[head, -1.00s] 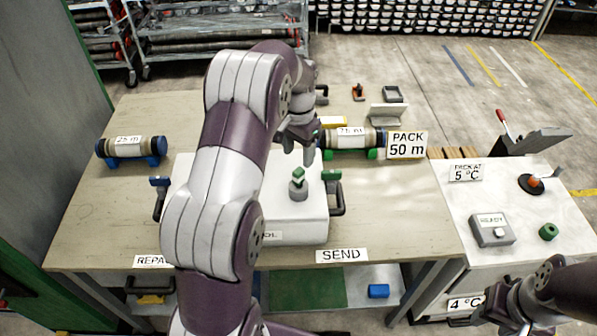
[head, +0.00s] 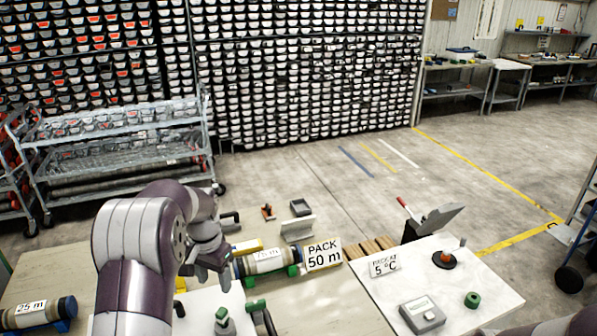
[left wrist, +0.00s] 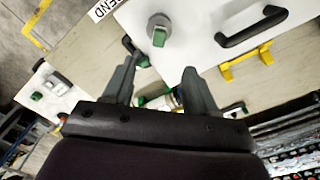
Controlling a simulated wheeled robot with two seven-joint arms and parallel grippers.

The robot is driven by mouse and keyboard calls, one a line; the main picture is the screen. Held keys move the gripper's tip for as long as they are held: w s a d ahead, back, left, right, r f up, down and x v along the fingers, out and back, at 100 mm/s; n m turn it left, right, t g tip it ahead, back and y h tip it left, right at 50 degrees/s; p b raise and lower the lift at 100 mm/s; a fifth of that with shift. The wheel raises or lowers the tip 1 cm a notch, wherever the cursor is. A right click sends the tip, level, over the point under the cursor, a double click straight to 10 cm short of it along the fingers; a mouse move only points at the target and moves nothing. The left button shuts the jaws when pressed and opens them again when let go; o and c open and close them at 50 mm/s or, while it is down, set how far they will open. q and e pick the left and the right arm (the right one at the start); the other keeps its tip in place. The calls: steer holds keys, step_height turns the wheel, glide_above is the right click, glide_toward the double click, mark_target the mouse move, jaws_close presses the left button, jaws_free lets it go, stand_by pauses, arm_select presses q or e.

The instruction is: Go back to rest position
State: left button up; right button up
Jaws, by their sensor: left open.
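My left gripper (head: 207,262) hangs over the wooden table, beside the left end of the 75 m core liner (head: 262,262). In the left wrist view its two fingers (left wrist: 160,88) are spread apart, with nothing held between them. The white cooler box (head: 205,306) with a green-topped knob (head: 223,318) stands below the gripper; the knob also shows in the left wrist view (left wrist: 159,36).
The 25 m liner (head: 35,312) lies at the lower left.

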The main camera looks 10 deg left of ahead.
arm_select(q)
steer(key=s+d+f+b, duration=0.3)
steer(key=s+d, duration=0.1)
steer(key=s, duration=0.2)
steer(key=s+d+f+n+b, duration=0.1)
steer(key=s+d+f+b, duration=0.3)
steer(key=s, duration=0.3)
steer(key=s+d+f+n+t+b, duration=0.1)
steer(key=s+d+f+b, duration=0.2)
steer(key=s, duration=0.4)
steer(key=shift+d+f+b, duration=0.4)
steer(key=shift+d+f, duration=0.15)
steer(key=shift+f, duration=0.1)
steer(key=shift+s, duration=0.1)
